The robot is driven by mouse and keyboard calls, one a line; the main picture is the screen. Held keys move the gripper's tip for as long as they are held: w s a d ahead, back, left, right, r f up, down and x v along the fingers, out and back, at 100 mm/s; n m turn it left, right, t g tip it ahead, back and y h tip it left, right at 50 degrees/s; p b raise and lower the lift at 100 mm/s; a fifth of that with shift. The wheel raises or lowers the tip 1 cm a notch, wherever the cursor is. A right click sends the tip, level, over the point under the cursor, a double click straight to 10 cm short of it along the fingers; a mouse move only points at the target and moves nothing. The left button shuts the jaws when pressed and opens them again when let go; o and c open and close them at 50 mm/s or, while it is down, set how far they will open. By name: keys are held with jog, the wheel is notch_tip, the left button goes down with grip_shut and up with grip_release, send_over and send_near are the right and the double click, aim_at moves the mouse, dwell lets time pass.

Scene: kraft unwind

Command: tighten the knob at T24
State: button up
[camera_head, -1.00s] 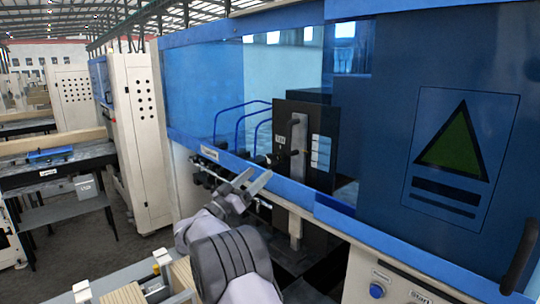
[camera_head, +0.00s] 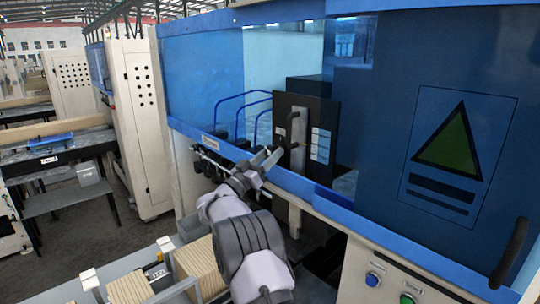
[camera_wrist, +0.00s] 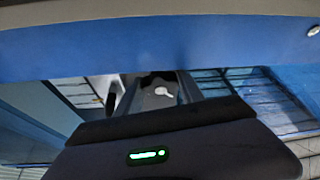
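My gripper (camera_head: 263,162) is in the middle of the head view, at the blue lower edge of the machine's window. Its two fingers look spread apart, with nothing visible between them. A row of small dark fittings (camera_head: 212,160) runs along the machine front to the left of it; I cannot tell which is the knob at T24, as no such label is readable. In the wrist view a dark housing with a green light fills the bottom, and no fingertips or knob can be made out clearly.
A black upright unit (camera_head: 305,120) with a handle and blue hoses stands behind the window edge. The blue door (camera_head: 440,130) with a green triangle is at the right, above buttons (camera_head: 373,279). Wooden blocks (camera_head: 198,265) lie at the lower left. A blue beam (camera_wrist: 160,45) crosses the wrist view.

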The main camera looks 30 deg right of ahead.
jog(key=shift+c, duration=1.1)
jog(key=m+b, duration=0.1)
jog(key=b, duration=0.2)
jog(key=shift+f+g, duration=0.4)
jog(key=m+b, duration=0.1)
jog(key=b, duration=0.1)
jog(key=m+g+b, duration=0.1)
jog(key=b, duration=0.1)
jog(key=shift+f+m+h, duration=0.2)
jog(key=shift+m+h, duration=0.1)
jog(key=shift+w+r+m+g+b, duration=0.15)
jog(key=shift+r+m+g, duration=0.25)
jog(key=shift+m, duration=0.45)
jog(key=shift+s+r+m+g+b, duration=0.1)
jog(key=shift+r+m+g+b, duration=0.05)
jog(key=shift+m+g, duration=0.6)
jog(key=o, duration=1.4)
